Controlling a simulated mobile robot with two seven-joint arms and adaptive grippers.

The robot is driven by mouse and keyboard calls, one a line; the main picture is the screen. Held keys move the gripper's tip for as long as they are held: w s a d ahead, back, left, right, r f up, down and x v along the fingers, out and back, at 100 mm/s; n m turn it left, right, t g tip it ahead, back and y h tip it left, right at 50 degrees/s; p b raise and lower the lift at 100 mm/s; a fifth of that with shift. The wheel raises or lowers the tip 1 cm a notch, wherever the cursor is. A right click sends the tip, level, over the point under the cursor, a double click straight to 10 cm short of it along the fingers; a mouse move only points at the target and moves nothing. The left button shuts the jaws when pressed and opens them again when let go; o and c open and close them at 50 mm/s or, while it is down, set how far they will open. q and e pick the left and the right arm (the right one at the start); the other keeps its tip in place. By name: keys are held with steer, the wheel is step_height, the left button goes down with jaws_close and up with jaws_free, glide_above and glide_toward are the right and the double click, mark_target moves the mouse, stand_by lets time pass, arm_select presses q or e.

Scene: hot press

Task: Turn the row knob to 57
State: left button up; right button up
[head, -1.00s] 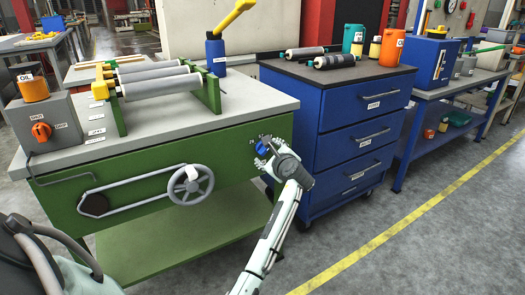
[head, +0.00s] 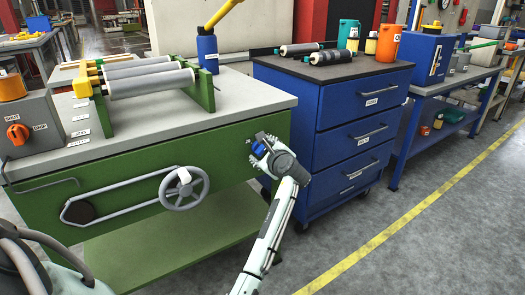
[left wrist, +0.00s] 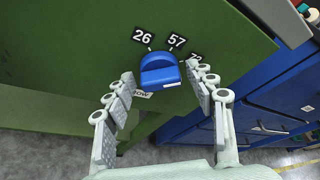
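The blue row knob (left wrist: 159,72) is on the green bench front. I cannot tell which number the knob points to. My left gripper (left wrist: 161,70) is open, with its fingertips on either side of the knob and visible gaps. In the head view the left gripper (head: 263,146) is at the bench's right end, covering part of the knob (head: 258,149). My right gripper is not in view.
A handwheel (head: 186,188) sits on the green bench front (head: 130,170), left of my gripper. A blue drawer cabinet (head: 335,120) stands close on the right. Rollers (head: 150,82) lie on the bench top. Open floor (head: 430,235) extends to the right.

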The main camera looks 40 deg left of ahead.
arm_select(q)
steer(key=c, duration=0.9)
